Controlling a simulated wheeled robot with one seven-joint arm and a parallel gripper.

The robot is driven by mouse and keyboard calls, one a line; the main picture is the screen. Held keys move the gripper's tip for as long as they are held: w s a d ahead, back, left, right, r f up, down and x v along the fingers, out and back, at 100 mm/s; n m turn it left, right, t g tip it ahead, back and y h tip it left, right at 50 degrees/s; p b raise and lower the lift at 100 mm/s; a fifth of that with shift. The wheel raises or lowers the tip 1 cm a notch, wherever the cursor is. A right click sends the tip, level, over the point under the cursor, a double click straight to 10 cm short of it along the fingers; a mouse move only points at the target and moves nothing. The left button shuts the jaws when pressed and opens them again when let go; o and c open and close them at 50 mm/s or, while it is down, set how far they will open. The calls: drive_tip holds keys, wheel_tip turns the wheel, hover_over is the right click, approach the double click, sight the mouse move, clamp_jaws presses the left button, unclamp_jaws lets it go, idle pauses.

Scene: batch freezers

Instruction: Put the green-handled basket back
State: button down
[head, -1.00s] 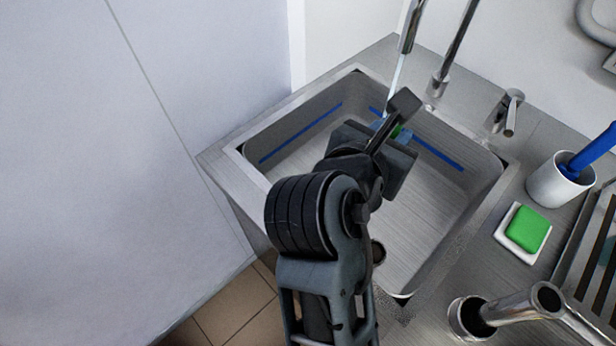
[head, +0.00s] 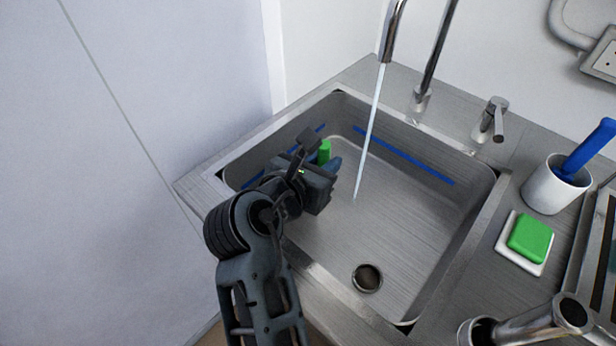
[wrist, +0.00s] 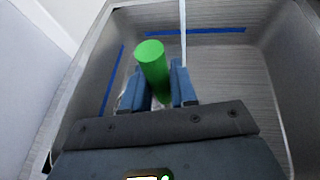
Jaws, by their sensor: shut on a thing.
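My gripper (head: 326,172) is inside the sink, at its left side. It is shut on a green handle (head: 324,152), which sticks up between the blue fingers. In the wrist view the green handle (wrist: 151,62) stands between the two fingertips (wrist: 158,85), slightly tilted. Whatever part of the basket lies below the handle is hidden by my gripper; only a pale bit shows between the fingers in the wrist view.
The steel sink (head: 420,215) has blue lines on its walls and a drain (head: 367,278). Water (head: 368,130) runs from the spout just right of my gripper. On the right counter are a green sponge (head: 530,238) on a white dish and a white cup (head: 555,188) with a blue-handled tool.

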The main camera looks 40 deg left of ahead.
drive_tip(key=shift+a+f, duration=0.5)
drive_tip(key=shift+f, duration=0.45)
drive_tip(key=shift+a+f, duration=0.5)
drive_tip(key=shift+f, duration=0.5)
drive_tip(key=shift+a+f, duration=0.5)
drive_tip(key=shift+f, duration=0.45)
drive_tip(key=c, duration=0.9)
unclamp_jaws()
drive_tip(key=shift+f, duration=0.1)
drive_tip(key=v, duration=1.2)
